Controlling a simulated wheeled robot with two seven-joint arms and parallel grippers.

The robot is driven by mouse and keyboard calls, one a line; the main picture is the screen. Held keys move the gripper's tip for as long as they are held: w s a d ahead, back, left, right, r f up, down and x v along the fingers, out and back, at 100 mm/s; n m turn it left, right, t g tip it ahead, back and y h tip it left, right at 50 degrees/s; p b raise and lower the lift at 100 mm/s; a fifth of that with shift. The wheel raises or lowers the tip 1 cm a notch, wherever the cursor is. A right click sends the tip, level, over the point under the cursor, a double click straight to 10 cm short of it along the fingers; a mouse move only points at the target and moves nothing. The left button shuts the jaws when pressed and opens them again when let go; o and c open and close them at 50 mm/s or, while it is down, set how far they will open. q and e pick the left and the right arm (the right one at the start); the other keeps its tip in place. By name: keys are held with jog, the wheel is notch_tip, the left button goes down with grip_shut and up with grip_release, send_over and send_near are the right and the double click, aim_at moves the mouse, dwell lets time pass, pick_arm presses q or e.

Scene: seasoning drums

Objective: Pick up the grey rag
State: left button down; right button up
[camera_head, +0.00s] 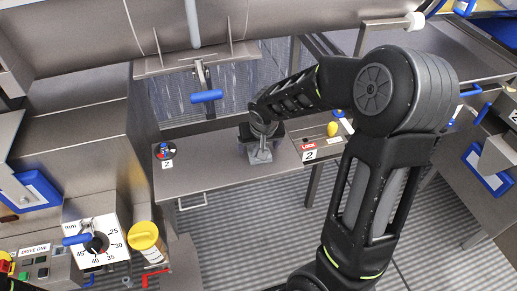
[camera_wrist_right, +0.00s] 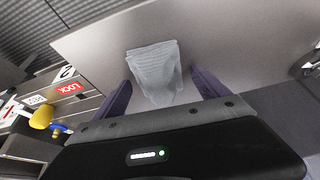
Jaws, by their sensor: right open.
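The grey rag (camera_wrist_right: 155,70) lies on the metal table in the right wrist view, just ahead of my right gripper (camera_wrist_right: 160,92). Its near part sits between the two dark fingers, which stand apart on either side of it. In the head view the rag (camera_head: 261,155) shows as a small grey patch below my right gripper (camera_head: 262,138), partly covered by it. The right gripper is open. I cannot tell from these views whether a finger touches the rag. My left gripper does not show.
The metal table (camera_head: 210,177) is mostly bare left of the rag. A yellow knob (camera_head: 332,129) and a red LOCK label (camera_head: 308,147) are at its right. A blue handle (camera_head: 207,97) hangs behind. A yellow-lidded container (camera_head: 143,236) stands at the lower left.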

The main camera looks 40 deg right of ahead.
jog(key=shift+c, duration=0.6)
jog(key=c, duration=1.3)
